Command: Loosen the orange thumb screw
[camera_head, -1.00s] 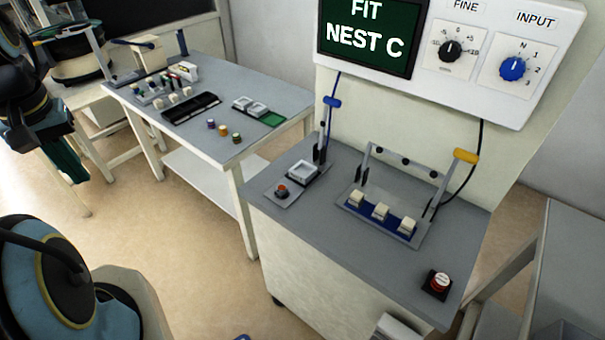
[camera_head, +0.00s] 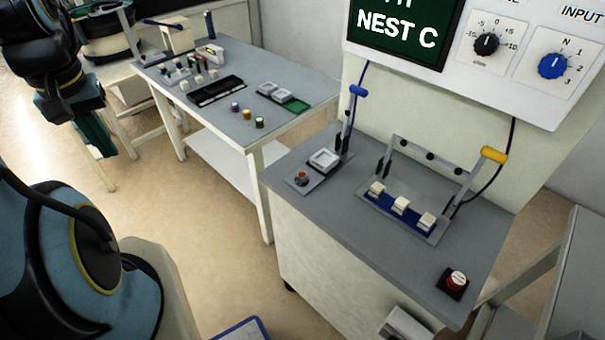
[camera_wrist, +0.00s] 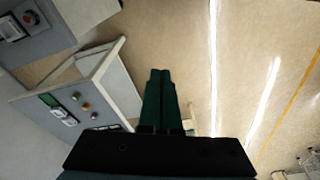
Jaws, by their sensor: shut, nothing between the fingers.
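An orange thumb screw (camera_head: 301,177) stands on a small grey plate near the left edge of the grey-topped cabinet (camera_head: 300,215). A square white nest (camera_head: 324,160) and a blue-handled lever (camera_head: 357,91) are just behind it. The small fixture also shows at the upper left of the wrist view, with the orange screw (camera_wrist: 30,18) beside the nest. My gripper (camera_head: 104,152) hangs at the far left of the head view, over the floor and well away from the cabinet. In the wrist view my gripper's green fingers (camera_wrist: 160,73) are together and empty.
A fixture with white blocks (camera_head: 400,204) and a yellow-handled lever (camera_head: 493,155) sits right on the cabinet, near a red button (camera_head: 457,279). A display (camera_head: 405,25) reads "NEST C". The second table (camera_head: 285,75) holds trays and small coloured knobs. Floor between is clear.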

